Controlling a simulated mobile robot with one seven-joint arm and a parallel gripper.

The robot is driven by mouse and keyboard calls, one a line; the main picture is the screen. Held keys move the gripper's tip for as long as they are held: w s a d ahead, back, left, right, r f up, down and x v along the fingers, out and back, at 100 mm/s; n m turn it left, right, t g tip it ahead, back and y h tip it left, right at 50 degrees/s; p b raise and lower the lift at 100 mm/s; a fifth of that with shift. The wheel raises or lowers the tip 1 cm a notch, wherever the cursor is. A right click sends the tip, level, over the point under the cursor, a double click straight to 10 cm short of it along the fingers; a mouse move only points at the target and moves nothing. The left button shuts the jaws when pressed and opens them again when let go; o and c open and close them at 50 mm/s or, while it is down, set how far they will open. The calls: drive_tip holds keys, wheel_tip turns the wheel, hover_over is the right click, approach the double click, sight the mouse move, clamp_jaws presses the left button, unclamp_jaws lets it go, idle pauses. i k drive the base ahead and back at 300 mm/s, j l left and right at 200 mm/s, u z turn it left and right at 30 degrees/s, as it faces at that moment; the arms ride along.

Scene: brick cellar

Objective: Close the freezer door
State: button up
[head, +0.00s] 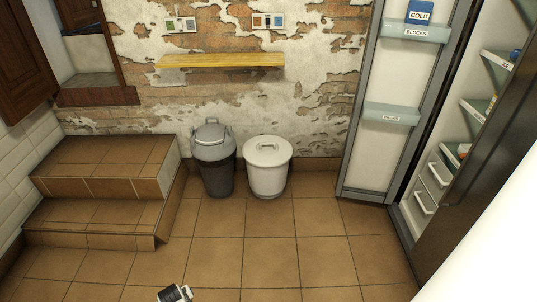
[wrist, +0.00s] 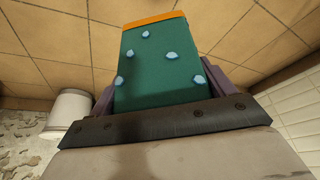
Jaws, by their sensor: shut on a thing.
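The freezer door (head: 395,135) stands open at the right of the head view. Its white inner face has a grey edge and two door shelves, the upper one labelled BLOCKS. The open freezer compartment (head: 434,180) is to its right, with shelves and white drawers. My gripper (head: 175,294) is at the bottom of the head view, mostly cut off and well apart from the door. In the wrist view, its purple fingers are shut on a green box (wrist: 150,75) with pale blue spots and an orange end. The freezer is not visible in the wrist view.
A blue COLD pack (head: 420,12) stands on the upper door shelf. A grey bin (head: 213,160) and a white bin (head: 267,168) stand by the brick wall, below a yellow shelf (head: 220,61). Tiled steps (head: 105,185) are at left. The middle floor is clear.

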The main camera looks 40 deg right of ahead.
sight(394, 119)
drive_tip(key=i+z, duration=0.1)
drive_tip(key=z, duration=0.35)
drive_tip(key=i+l+z, duration=0.1)
drive_tip(key=z, duration=0.75)
drive_tip(key=i+j+z, duration=0.1)
drive_tip(key=z, duration=0.35)
drive_tip(key=i+z, duration=0.15)
drive_tip(key=z, duration=0.25)
drive_tip(key=i+j+z, duration=0.15)
drive_tip(key=z, duration=0.3)
drive_tip(key=j+z, duration=0.4)
drive_tip(key=i+j+z, duration=0.2)
drive_tip(key=j, duration=0.2)
drive_tip(key=j+z, duration=0.2)
drive_tip(key=j, duration=0.2)
